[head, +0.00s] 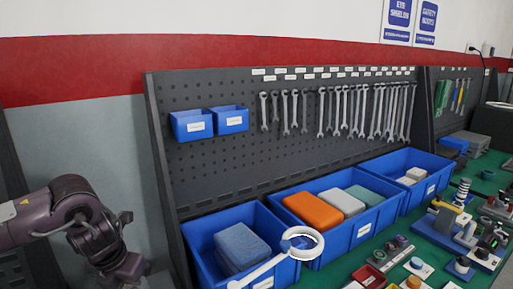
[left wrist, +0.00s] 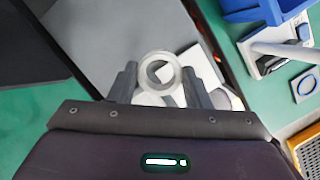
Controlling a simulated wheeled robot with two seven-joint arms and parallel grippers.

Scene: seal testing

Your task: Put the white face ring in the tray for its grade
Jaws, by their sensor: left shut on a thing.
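The white face ring (left wrist: 142,72) shows in the left wrist view, upright between the two fingers of my left gripper (left wrist: 160,84). The fingers are shut on its sides. In the head view my left gripper (head: 128,270) is at the lower left, left of the blue bins, partly cut off by the bottom edge; I cannot make out the ring there. A small red tray (head: 368,277) stands on the green bench at the bottom; I cannot tell any grade marks. My right gripper is not in view.
Blue bins (head: 365,232) with sponge-like blocks line the pegboard (head: 240,140). A white ring-headed magnifier (head: 318,244) on an arm reaches over them. Fixtures and small parts (head: 470,235) crowd the green bench at right. An orange tray (left wrist: 307,150) shows in the left wrist view.

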